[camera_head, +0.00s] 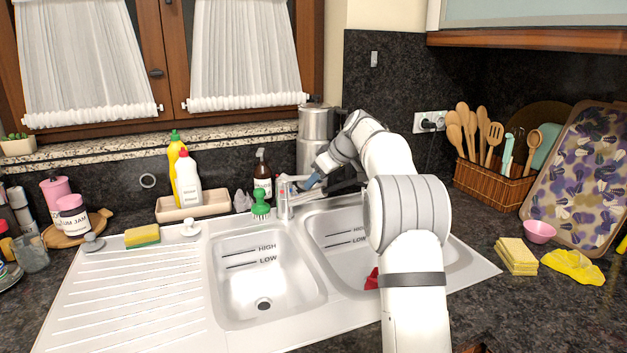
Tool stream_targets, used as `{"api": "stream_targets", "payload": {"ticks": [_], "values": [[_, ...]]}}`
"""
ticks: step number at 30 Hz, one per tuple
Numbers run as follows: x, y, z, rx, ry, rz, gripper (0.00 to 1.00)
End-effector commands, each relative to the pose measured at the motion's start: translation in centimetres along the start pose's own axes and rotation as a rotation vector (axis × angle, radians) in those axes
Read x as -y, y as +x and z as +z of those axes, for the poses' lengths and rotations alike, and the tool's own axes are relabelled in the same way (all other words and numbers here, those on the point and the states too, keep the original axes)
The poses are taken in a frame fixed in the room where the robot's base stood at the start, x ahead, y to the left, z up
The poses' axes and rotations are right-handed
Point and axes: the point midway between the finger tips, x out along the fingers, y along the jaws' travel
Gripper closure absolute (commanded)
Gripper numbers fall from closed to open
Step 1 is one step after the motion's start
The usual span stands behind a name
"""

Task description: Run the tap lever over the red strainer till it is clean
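The red strainer (371,279) lies in the right basin, mostly hidden behind my arm, so only a small red part shows. The tap (285,201) is light grey and stands at the back rim between the two basins. Its lever is hard to make out behind my gripper. My gripper (308,183) is at the top of the tap, angled down to the left. Its fingertips are small and overlap the tap, so I cannot tell whether they touch the lever or are open. No running water can be made out.
The left basin (258,275) is empty. A green brush (260,203) stands close left of the tap, with a brown bottle (262,175) behind it. A sponge (142,236) lies by the drainboard. A metal canister (315,128) stands behind my gripper.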

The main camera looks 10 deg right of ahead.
Motion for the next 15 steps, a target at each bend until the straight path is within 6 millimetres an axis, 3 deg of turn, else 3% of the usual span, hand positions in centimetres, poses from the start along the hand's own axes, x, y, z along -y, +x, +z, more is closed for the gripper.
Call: {"api": "stream_targets", "payload": {"ticks": [8, 15], "values": [[0.0, -0.8, -0.1, -0.002, -0.001, 0.002, 0.6], [0.0, -4.8, 0.0, -0.002, 0.0, 0.003, 0.6]]}}
